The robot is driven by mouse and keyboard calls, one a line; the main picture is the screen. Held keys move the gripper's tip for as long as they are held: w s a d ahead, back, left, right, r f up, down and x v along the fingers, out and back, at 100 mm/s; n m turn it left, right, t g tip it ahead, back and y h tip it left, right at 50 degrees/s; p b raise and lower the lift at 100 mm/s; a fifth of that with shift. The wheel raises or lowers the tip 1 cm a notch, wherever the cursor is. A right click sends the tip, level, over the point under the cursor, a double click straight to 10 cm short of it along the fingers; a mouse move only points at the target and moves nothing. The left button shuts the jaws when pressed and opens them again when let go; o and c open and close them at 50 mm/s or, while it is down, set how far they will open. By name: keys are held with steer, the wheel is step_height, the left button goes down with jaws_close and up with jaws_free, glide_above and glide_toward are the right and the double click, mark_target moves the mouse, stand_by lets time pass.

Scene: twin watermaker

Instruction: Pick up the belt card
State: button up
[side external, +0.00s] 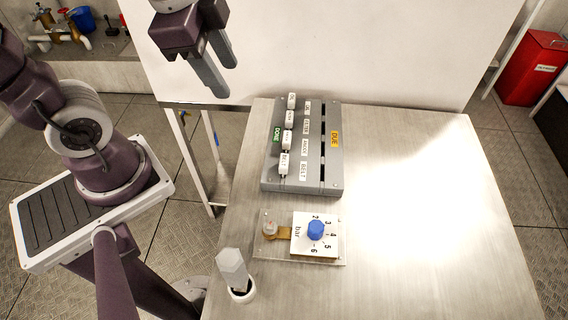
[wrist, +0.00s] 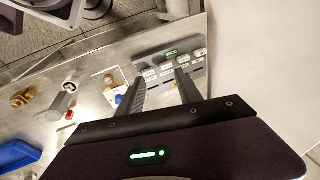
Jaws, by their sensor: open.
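The belt card (side external: 284,163) is a small white tab standing in the left slot of the grey card rack (side external: 322,187), beside the green DONE label (side external: 277,134). It is the card at the end nearest the dial panel; in the wrist view it appears as the leftmost white tab (wrist: 150,73). My gripper (side external: 227,80) is open and empty, in the air to the upper left of the rack, apart from the cards. In the wrist view its two fingers (wrist: 160,76) point toward the rack and partly cover it.
Several other white cards (side external: 287,140) stand in the same slot. The right slot by the orange DUE label (side external: 334,138) looks empty. The table's right side is clear.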

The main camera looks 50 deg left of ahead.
steer(key=w+d+f+m+g, duration=0.25)
steer(key=w+f+m, duration=0.4)
steer(key=m, duration=0.95)
glide_above(284, 160)
steer(key=shift+g+h, duration=0.3)
steer(key=shift+g, duration=0.15)
steer(key=f, duration=0.5)
steer(key=shift+w+a+f, duration=0.1)
steer(key=shift+w+f, duration=0.05)
steer(key=shift+w, duration=0.1)
steer(key=shift+m, duration=0.7)
steer(key=f, duration=0.8)
steer(key=shift+s, duration=0.25)
jaws_close()
